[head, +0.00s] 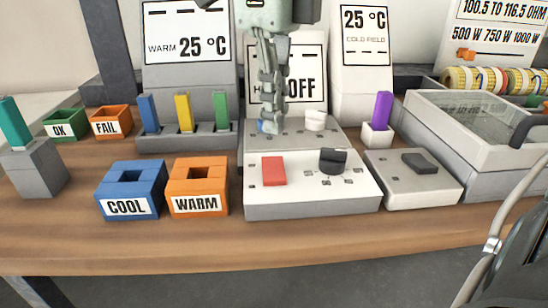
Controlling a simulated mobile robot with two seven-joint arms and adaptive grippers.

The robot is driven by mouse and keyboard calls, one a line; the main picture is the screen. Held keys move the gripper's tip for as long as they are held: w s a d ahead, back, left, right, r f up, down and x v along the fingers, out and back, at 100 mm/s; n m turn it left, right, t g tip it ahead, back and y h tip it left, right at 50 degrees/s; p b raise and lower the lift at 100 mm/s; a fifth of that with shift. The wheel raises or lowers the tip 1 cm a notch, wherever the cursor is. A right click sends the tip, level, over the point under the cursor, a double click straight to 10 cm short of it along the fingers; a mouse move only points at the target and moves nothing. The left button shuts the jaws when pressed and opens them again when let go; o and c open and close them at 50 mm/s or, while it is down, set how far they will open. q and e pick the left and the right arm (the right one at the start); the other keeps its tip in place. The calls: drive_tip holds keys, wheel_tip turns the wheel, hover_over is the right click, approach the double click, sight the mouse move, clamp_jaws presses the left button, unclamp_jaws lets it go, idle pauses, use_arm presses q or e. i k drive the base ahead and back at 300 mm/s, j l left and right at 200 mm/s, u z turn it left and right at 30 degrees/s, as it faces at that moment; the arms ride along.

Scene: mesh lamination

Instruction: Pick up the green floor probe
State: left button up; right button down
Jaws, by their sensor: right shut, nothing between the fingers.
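A green upright stick (221,106), which looks like the green floor probe, stands at the right end of a grey rack (160,143). A blue stick (149,113) and a yellow stick (184,111) stand left of it. My right gripper (270,125) points down, shut and empty, over the grey panel behind the red switch. It is to the right of the green stick and apart from it. A small blue patch shows at its fingertips; I cannot tell what it is. My left gripper is not in view.
A teal stick (15,124) stands on a grey block at far left. Blue COOL (127,177) and orange WARM (192,174) boxes stand in front of the rack. A white control box (312,199) with red switch and black knob is at centre. The front table edge is clear.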

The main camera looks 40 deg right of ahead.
sight(219, 96)
drive_tip(key=k+j, duration=1.15)
drive_tip(key=k, duration=0.15)
